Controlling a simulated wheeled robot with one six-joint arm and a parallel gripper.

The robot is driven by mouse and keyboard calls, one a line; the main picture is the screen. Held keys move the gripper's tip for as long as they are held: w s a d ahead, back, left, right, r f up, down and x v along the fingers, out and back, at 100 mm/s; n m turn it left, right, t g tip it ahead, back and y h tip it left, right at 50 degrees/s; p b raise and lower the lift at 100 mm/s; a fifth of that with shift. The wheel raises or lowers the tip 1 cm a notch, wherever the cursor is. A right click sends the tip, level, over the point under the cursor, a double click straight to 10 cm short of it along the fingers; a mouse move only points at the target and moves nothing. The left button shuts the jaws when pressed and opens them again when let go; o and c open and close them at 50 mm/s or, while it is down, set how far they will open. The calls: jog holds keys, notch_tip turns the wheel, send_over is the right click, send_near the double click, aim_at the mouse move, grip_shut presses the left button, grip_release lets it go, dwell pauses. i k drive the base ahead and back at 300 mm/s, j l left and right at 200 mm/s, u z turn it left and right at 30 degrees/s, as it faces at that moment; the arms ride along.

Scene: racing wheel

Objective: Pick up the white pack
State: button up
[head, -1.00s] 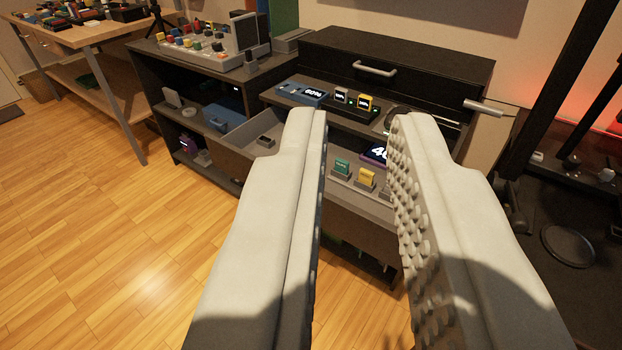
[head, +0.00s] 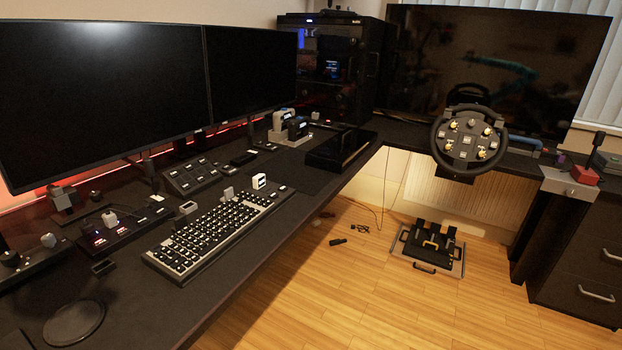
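A small white block (head: 259,181) with a dark marking stands at the back right end of the keyboard (head: 215,234). Farther back, a whitish pack-like piece (head: 284,117) stands upright in a light dock (head: 290,137), beside a dark piece (head: 297,128). I cannot tell which of these is the white pack. My gripper is not in view.
The black desk (head: 245,285) carries monitors (head: 100,95) and small devices. A steering wheel (head: 468,143) is at the right before a large dark screen (head: 495,65). Pedals (head: 430,245) lie on the open wooden floor (head: 390,310). A drawer cabinet (head: 580,255) stands far right.

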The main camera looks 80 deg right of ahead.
aim_at(259, 180)
jog(key=z, duration=1.75)
jog(key=u, duration=2.6)
jog(key=z, duration=2.6)
